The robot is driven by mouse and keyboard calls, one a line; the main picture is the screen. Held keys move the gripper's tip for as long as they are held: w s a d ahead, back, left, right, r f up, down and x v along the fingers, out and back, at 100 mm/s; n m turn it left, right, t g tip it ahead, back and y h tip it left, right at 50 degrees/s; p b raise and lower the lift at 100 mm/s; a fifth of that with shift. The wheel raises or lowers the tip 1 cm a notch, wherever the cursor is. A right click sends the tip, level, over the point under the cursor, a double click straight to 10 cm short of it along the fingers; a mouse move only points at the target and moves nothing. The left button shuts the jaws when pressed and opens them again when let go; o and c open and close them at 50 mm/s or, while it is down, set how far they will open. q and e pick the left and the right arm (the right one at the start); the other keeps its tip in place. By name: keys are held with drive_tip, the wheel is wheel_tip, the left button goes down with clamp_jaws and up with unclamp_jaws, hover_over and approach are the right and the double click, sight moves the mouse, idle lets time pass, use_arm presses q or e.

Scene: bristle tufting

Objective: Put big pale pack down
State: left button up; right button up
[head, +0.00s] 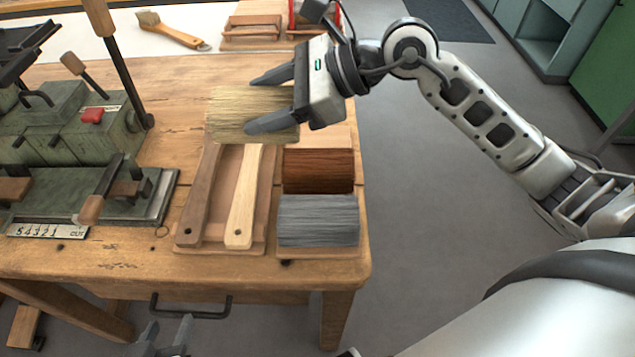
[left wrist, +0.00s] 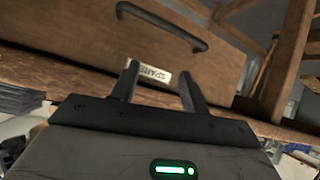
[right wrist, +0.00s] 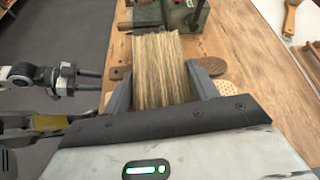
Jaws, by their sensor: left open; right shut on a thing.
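The big pale pack (head: 235,112) is a block of straw-coloured bristles. My right gripper (head: 250,105) is shut on it, one finger on each side, and holds it over the far ends of two brush handles. The pack also fills the middle of the right wrist view (right wrist: 163,65). A wooden tray to its lower right holds a brown pack (head: 318,170) and a grey pack (head: 318,220); bare wood (head: 325,137) shows beyond the brown one. My left gripper (head: 168,338) is open and empty, low before the table's front; its fingers also show in the left wrist view (left wrist: 158,90).
A dark handle (head: 203,195) and a pale handle (head: 243,195) lie in a tray. A green machine (head: 75,130) with levers stands at the left. A brush (head: 170,30) lies at the back. A drawer pull (head: 190,313) juts from the table front.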

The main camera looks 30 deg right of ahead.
drive_tip(key=shift+w+a+b, duration=0.35)
drive_tip(key=shift+w, duration=0.3)
drive_tip(key=shift+w+d+f, duration=0.25)
drive_tip(key=shift+d, duration=0.05)
drive_tip(key=w+d+f, duration=0.1)
drive_tip(key=d+f, duration=0.1)
drive_tip(key=d, duration=0.2)
drive_tip(key=w+d+f, duration=0.1)
drive_tip(key=d+f, duration=0.2)
drive_tip(key=w+d+f, duration=0.2)
drive_tip(key=d+f, duration=0.1)
drive_tip(key=d, duration=0.1)
drive_tip(key=shift+w+d+f, duration=0.1)
drive_tip(key=shift+d+f, duration=0.1)
drive_tip(key=shift+d, duration=0.1)
drive_tip(key=shift+w+d+f, duration=0.1)
drive_tip(key=shift+d+f, duration=0.3)
drive_tip(key=shift+f, duration=0.1)
wheel_tip(320, 180, down, 2)
drive_tip(key=shift+f, duration=0.6)
use_arm(q)
drive_tip(key=shift+w+d+r, duration=0.1)
drive_tip(key=shift+w, duration=0.15)
